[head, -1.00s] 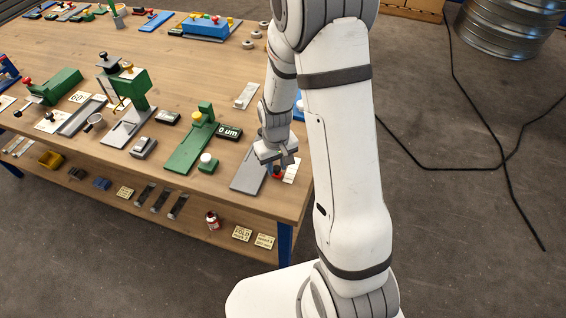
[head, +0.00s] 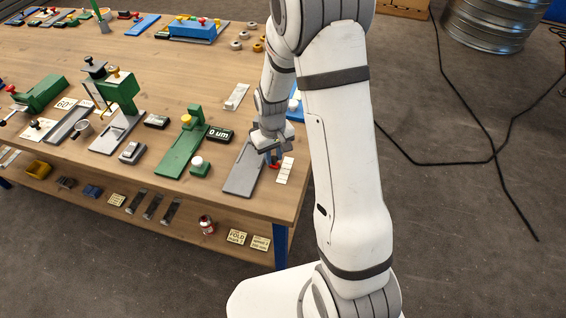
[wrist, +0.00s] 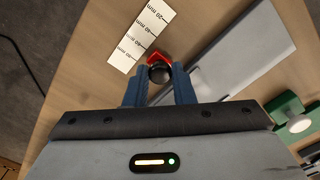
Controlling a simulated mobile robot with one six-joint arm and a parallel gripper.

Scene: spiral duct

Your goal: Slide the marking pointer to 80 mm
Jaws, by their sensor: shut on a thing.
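The marking pointer is a red piece (wrist: 154,57) with a dark round knob (wrist: 160,72). In the head view the red pointer (head: 275,165) shows just below my gripper (head: 272,152), at the right edge of a grey plate (head: 243,175). In the wrist view my gripper's blue fingers (wrist: 162,88) are closed around the knob. A white scale strip (wrist: 143,38) with several mm labels lies beside the pointer; it also shows in the head view (head: 285,170). The red tip is near the strip's lower labels in the wrist view, but I cannot tell which mark it meets.
The table's right edge is close to the scale strip. A lower shelf holds several small items.

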